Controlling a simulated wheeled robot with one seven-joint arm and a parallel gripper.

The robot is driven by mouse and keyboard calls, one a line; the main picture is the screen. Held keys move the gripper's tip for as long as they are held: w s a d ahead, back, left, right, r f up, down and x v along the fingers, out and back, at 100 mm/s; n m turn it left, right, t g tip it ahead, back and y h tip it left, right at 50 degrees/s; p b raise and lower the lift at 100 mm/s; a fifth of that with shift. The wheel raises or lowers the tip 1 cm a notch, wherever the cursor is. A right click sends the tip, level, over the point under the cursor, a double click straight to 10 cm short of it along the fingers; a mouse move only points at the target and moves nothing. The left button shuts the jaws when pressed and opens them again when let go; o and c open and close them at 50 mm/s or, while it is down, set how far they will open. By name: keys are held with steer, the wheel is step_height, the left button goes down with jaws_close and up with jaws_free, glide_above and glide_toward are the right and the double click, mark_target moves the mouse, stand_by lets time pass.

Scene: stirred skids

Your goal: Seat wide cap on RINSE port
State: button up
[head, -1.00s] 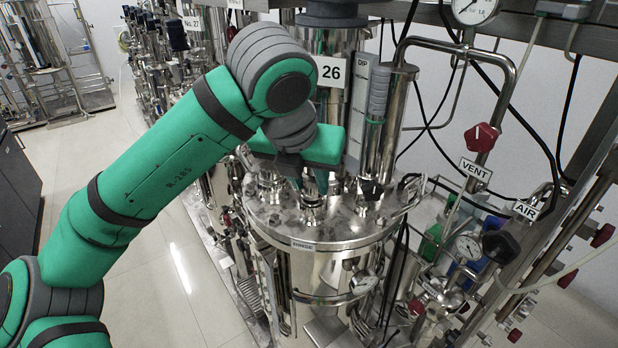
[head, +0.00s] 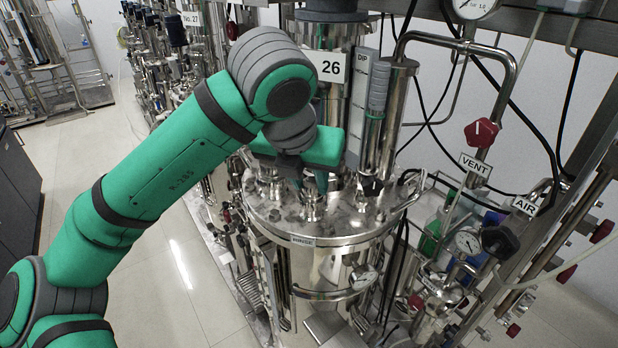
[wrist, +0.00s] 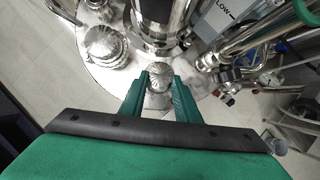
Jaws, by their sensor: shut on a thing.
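My gripper (head: 316,184) points down over the steel vessel lid (head: 345,226). In the wrist view my gripper (wrist: 159,82) is shut on a round, ribbed silvery cap (wrist: 159,71) between its green fingertips. In the head view a short steel fitting (head: 312,208) stands on the lid right under the fingertips. I cannot tell there where cap and port meet, or whether the cap is seated. A small label (head: 303,241) is on the lid's front edge, too small to read surely. No RINSE marking is readable.
A larger domed steel fitting (wrist: 103,43) stands left of the held cap in the wrist view. The tall column marked 26 (head: 331,68) and the DIP gauge strip (head: 357,105) rise close behind my gripper. VENT (head: 475,165) and AIR (head: 525,207) pipework fills the right.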

stand_by(0.3)
steer(key=o, duration=1.6)
steer(key=shift+r, duration=0.1)
steer(key=shift+r, duration=3.9)
